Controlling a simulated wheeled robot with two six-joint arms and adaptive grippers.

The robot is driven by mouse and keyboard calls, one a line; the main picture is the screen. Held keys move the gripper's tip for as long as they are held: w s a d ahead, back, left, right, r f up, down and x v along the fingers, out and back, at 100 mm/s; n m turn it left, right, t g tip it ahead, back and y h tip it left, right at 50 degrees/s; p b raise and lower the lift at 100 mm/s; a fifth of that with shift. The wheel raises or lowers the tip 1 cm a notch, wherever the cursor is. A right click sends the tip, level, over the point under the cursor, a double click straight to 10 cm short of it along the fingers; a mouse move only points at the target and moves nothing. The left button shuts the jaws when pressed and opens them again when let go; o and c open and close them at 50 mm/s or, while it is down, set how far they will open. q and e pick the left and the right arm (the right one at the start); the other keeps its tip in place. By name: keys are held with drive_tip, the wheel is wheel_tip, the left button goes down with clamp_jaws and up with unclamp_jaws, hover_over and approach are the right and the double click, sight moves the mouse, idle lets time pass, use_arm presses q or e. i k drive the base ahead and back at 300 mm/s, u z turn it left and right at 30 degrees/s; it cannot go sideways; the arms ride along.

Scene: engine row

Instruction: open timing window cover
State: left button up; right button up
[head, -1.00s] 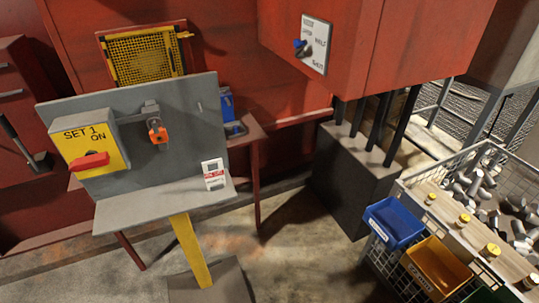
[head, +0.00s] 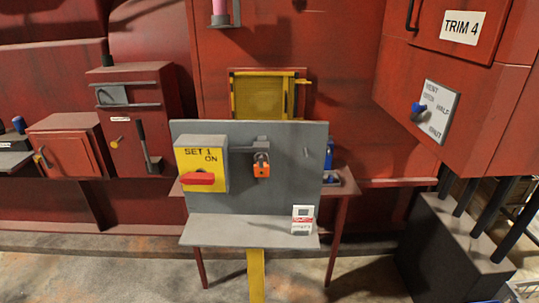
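No label that I can read names a timing window cover. On the red cabinet (head: 139,128) at the left, a small grey plate (head: 112,96) sits between two horizontal rails, over the left part of the span. Neither of my grippers is in view.
A red TRIM 4 cabinet (head: 460,90) overhangs at right. Concrete floor shows in front.

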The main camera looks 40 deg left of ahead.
sight(106, 95)
drive_tip(key=u, duration=3.15)
drive_tip(key=i, duration=4.1)
drive_tip(key=z, duration=3.75)
